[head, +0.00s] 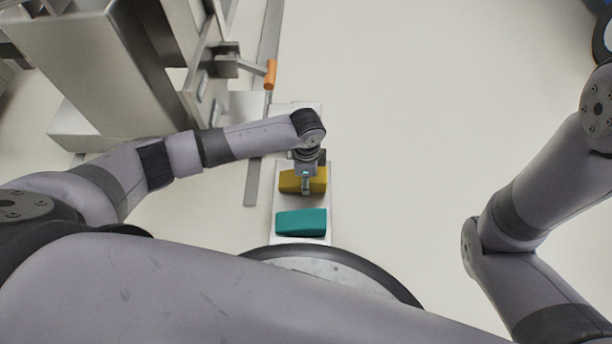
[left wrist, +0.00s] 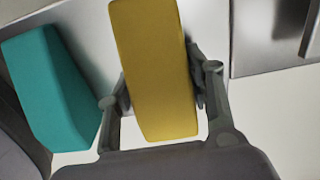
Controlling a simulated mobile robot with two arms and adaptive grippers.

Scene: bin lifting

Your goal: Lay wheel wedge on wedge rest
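A yellow wedge (head: 288,181) is at a pale grey narrow plate, likely the wedge rest (head: 283,204). A teal wedge (head: 301,222) lies on the near end of that plate. My left gripper (head: 306,186) is over the yellow wedge. In the left wrist view, its fingers sit against both long sides of the yellow wedge (left wrist: 155,70), and the teal wedge (left wrist: 50,88) is to the left, apart from the fingers. Whether the yellow wedge touches the plate cannot be told. My right gripper is out of view.
A grey metal frame (head: 95,60) with an orange-handled lever (head: 270,74) stands at the upper left. A metal rail (head: 254,180) runs along the floor left of the plate. The pale floor (head: 420,130) right of the plate is clear. A dark wheel (head: 603,38) shows at the upper right.

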